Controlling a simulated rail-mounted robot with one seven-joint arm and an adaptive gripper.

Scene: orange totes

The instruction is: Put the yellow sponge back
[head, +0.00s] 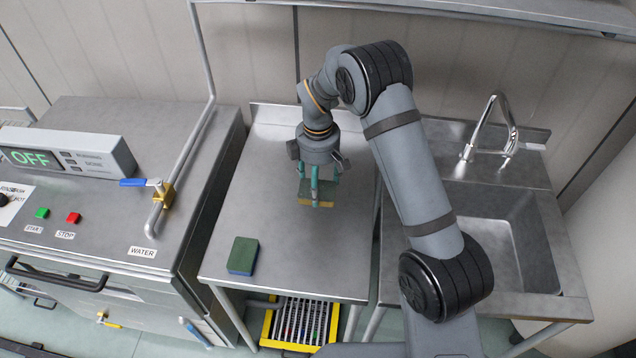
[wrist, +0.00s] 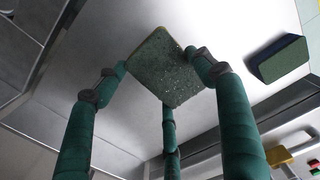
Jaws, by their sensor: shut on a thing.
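The yellow sponge (head: 326,194) has a green rough top and shows yellow along its lower edge in the head view. It is between the teal fingers of my gripper (head: 318,188), over the middle of the steel table (head: 270,175). In the wrist view, my gripper (wrist: 168,80) has its fingers around the sponge (wrist: 167,68), whose speckled green face is toward the camera. My gripper is shut on it. I cannot tell how far the sponge is above the table. The sponge's underside is hidden.
A green-topped blue sponge (head: 243,256) lies at the table's front left; it also shows in the wrist view (wrist: 280,60). A sink (head: 510,235) with a tap is at right. A control machine (head: 100,215) stands at left. A yellow-framed rack (head: 300,322) sits below the table's front edge.

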